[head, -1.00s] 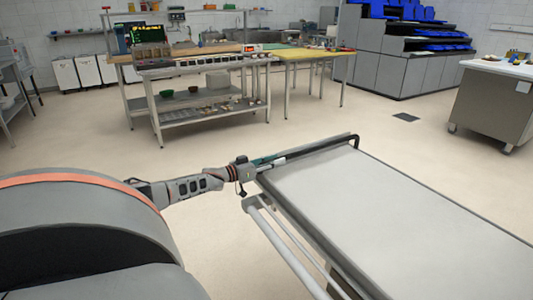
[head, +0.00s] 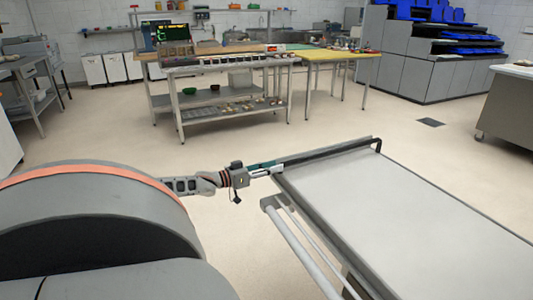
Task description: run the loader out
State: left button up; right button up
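The loader (head: 405,220) is a long flat pale-topped bed with metal edges, running from the middle of the head view to the lower right. A dark bar (head: 330,151) runs along its far end and bends down at the right corner. My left gripper (head: 274,166) is at the left end of this bar, by the loader's far left corner. Its fingertips overlap the bar's end in the picture, so I cannot tell whether they touch it or how far apart they are. My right gripper is out of view.
Pale rails (head: 300,248) run along the loader's left side. Beyond it is open floor (head: 300,140). A work table with a lower shelf (head: 235,112) and a yellow-topped table (head: 340,56) stand farther back. A grey cabinet (head: 508,108) is at the right.

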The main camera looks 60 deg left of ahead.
pick_arm(q)
jog(key=shift+s+a, duration=0.1)
jog(key=shift+s, duration=1)
